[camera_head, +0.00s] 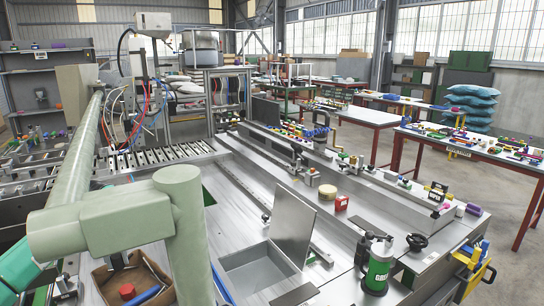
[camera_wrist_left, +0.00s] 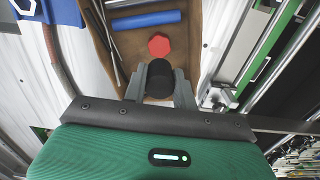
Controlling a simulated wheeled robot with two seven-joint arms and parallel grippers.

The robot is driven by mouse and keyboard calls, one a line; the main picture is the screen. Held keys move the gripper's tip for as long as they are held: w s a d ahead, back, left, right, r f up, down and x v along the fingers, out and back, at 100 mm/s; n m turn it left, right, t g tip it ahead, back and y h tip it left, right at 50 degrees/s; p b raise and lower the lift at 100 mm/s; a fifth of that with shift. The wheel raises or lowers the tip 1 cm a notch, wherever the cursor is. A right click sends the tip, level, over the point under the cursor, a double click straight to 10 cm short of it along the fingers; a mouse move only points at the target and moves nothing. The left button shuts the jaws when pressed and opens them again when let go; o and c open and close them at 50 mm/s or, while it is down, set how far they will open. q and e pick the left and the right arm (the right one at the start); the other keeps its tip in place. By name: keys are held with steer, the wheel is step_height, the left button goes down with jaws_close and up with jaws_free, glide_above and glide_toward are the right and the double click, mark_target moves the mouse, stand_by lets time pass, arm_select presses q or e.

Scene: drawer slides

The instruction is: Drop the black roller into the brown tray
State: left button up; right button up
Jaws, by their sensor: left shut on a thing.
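The black roller (camera_wrist_left: 160,76) is held between the grey fingers of my left gripper (camera_wrist_left: 161,88) in the left wrist view. The gripper is shut on it. The brown tray (camera_wrist_left: 198,62) is beyond the fingertips, with the roller in front of its floor; I cannot tell the height between them. In the head view the brown tray (camera_head: 104,272) is at the bottom left. My right gripper is not in view.
A red hexagonal piece (camera_wrist_left: 159,45) and a blue cylinder (camera_wrist_left: 146,21) lie in the tray, with thin dark rods along one side. A blue bin (camera_wrist_left: 48,12) is beside it. In the head view, a metal box with a raised lid (camera_head: 290,228) stands right of the tray.

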arm_select(q)
steer(key=shift+w+f, duration=0.1)
steer(key=shift+f, duration=0.2)
steer(key=shift+f+b, duration=1.65)
steer(key=shift+f, duration=1)
steer(key=o, duration=1)
steer(key=shift+o, duration=0.2)
steer(key=shift+r, duration=0.1)
